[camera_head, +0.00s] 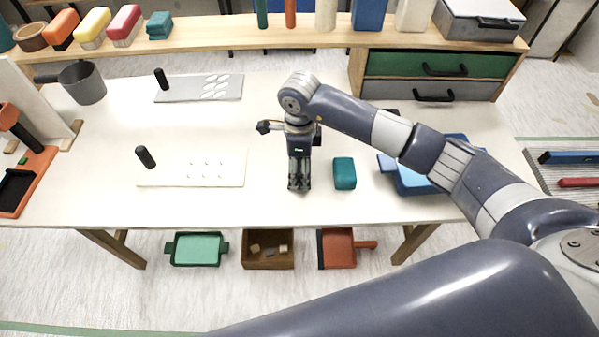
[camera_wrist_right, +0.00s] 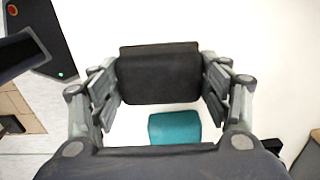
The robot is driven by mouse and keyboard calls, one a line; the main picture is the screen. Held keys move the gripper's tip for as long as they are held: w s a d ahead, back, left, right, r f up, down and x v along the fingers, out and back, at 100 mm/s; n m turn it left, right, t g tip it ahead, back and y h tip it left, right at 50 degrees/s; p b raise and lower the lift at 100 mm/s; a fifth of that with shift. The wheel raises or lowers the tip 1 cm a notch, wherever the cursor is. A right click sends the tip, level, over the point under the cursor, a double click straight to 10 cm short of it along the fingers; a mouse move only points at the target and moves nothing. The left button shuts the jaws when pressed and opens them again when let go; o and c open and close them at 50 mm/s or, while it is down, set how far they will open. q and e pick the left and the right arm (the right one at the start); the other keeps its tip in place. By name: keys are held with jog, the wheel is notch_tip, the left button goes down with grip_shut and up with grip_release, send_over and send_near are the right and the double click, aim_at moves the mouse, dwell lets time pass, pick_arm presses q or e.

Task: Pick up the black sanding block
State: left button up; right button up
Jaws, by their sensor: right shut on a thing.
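The black sanding block (camera_wrist_right: 160,74) shows in the right wrist view between the two fingers of my right gripper (camera_wrist_right: 160,84), which is shut on it. It looks larger and nearer the camera than the teal block (camera_wrist_right: 174,127). In the head view my right gripper (camera_head: 299,183) points down over the middle of the white table, left of the teal block (camera_head: 344,173). There the black block is mostly hidden by the fingers, and I cannot tell its height above the table. My left gripper is not in view.
A grey pot (camera_head: 83,82) stands at the back left. A blue tray (camera_head: 415,180) is on the right, partly behind my arm. A shelf with drawers (camera_head: 430,64) is behind.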

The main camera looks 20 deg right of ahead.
jog(key=s+a+r+b, duration=0.2)
jog(key=s+a+b, duration=0.1)
jog(key=s+a, duration=0.7)
jog(key=shift+s+a, duration=0.15)
jog(key=shift+a, duration=1.05)
jog(key=o, duration=0.5)
jog(key=c, duration=0.3)
jog(key=shift+d, duration=0.15)
